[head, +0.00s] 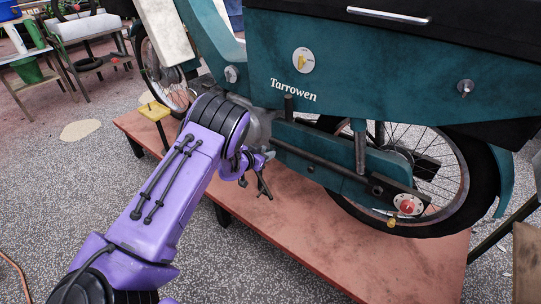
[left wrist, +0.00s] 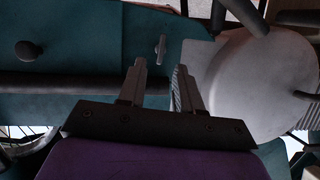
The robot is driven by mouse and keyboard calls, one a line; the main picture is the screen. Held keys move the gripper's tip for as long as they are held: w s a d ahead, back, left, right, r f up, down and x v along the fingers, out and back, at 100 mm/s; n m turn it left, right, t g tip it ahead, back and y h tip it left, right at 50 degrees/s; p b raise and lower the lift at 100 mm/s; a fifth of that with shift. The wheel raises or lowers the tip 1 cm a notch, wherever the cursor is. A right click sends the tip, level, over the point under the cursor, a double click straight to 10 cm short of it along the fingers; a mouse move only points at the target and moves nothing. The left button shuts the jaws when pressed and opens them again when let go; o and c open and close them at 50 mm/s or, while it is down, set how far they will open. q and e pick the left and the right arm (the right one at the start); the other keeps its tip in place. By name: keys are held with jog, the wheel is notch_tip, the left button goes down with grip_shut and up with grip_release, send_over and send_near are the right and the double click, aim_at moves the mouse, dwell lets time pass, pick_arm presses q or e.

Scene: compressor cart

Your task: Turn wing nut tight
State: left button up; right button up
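A small pale wing nut (left wrist: 161,48) stands out from a teal panel in the left wrist view, its wings roughly upright in the picture. I cannot pick this nut out in the head view near my gripper. My left gripper (left wrist: 158,82) has its two fingers apart with nothing between them. The nut lies beyond the fingertips, roughly in line with the gap, and is not touched. In the head view my left gripper (head: 256,183) is beside the teal lower beam (head: 335,170) of the cart. My right gripper is not in view.
A dark round knob (left wrist: 28,50) and a dark bar (left wrist: 65,83) lie left of the nut. A grey round housing (left wrist: 265,80) is close on the right. In the head view, the cart's spoked wheel (head: 465,185) stands over a reddish platform (head: 300,250).

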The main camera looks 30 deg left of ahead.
pick_arm(q)
jog(key=x, duration=0.3)
jog(key=shift+w+f, duration=0.15)
grip_shut()
